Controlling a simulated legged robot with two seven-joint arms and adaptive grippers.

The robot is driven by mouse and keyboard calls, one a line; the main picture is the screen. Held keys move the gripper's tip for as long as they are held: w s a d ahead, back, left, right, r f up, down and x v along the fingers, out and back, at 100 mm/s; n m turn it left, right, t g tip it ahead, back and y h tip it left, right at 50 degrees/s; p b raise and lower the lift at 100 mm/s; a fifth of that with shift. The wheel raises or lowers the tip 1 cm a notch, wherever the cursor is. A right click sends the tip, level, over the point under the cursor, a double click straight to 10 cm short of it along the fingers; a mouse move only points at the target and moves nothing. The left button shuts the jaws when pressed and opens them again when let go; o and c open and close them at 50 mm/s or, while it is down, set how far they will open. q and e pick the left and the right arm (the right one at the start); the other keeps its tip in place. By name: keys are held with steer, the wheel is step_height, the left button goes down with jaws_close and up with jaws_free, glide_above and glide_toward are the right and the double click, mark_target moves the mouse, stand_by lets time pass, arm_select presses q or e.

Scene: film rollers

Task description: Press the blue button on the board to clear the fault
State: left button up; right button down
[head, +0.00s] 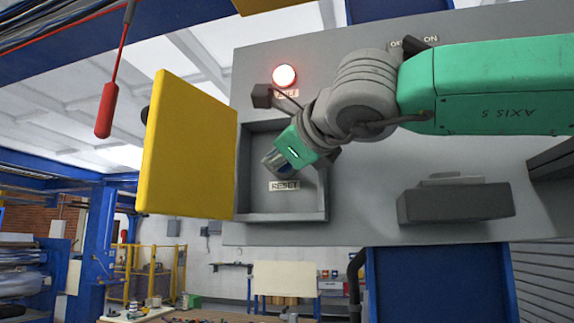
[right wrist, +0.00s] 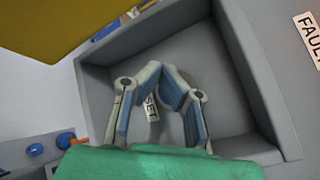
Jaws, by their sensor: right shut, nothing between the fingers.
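The grey board (head: 360,215) fills the middle of the head view. It has a square recess (head: 285,217) with a RESET label (head: 284,186) inside; the recess also fills much of the right wrist view (right wrist: 258,95). A red lamp (head: 285,76) above it, over a FAULT label, is lit. My right gripper (head: 272,163) reaches into the recess just above the RESET label. In the right wrist view its fingers (right wrist: 166,88) are shut and empty, partly covering the label. I cannot make out the blue button; the gripper may hide it. My left gripper is not in view.
A yellow door (head: 190,150) stands open at the recess's left side. A grey block (head: 455,203) juts from the board at right, below my arm. An OFF/ON switch (head: 418,43) is at the top. A red handle (head: 105,108) hangs at upper left.

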steer(key=shift+w+a, duration=0.2)
steer(key=shift+a, duration=0.55)
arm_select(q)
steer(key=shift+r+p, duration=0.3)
arm_select(e)
steer(key=shift+w+d, duration=0.25)
steer(key=shift+d, duration=0.7)
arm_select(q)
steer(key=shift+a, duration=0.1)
arm_select(e)
steer(key=shift+a, duration=0.1)
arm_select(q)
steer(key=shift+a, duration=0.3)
arm_select(e)
steer(key=shift+a, duration=0.45)
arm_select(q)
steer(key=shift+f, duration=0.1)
arm_select(e)
steer(key=shift+d, duration=0.1)
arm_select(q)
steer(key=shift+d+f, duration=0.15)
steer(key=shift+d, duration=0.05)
arm_select(e)
steer(key=shift+d+v, duration=0.25)
steer(key=shift+v, duration=1.05)
arm_select(q)
steer(key=shift+b, duration=0.3)
arm_select(e)
steer(key=shift+w+a+f, duration=0.1)
steer(key=shift+a, duration=0.05)
